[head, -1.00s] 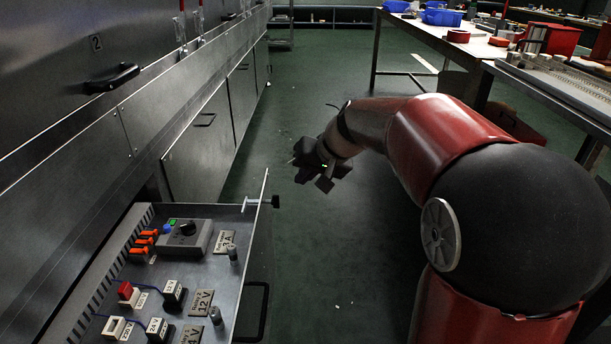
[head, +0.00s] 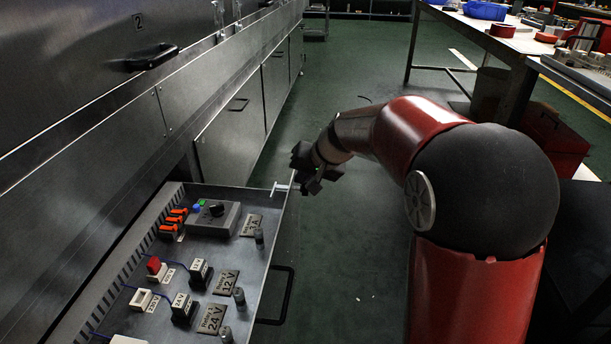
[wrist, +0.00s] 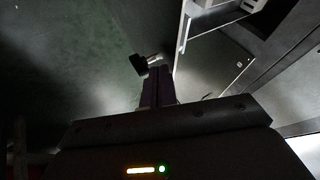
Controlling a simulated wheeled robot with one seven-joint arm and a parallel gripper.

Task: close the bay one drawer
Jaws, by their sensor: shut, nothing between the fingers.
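The open drawer (head: 255,268) juts out from the steel cabinet at the lower left of the head view. It holds a grey control box, orange connectors and labelled terminals. Its dark bar handle (head: 287,297) is on the front panel, towards the viewer. A small silver T-shaped fitting (head: 281,188) sits at the front panel's far end. My gripper (head: 303,172) is shut and empty, just outside that far end of the front panel. I cannot tell whether it touches. In the wrist view my dark fingers (wrist: 157,86) point up beside a pale drawer edge (wrist: 181,40).
Closed cabinet doors (head: 232,135) run along the left beyond the drawer. A table (head: 470,35) with blue bins stands at the upper right. A red box (head: 550,142) is below on the right.

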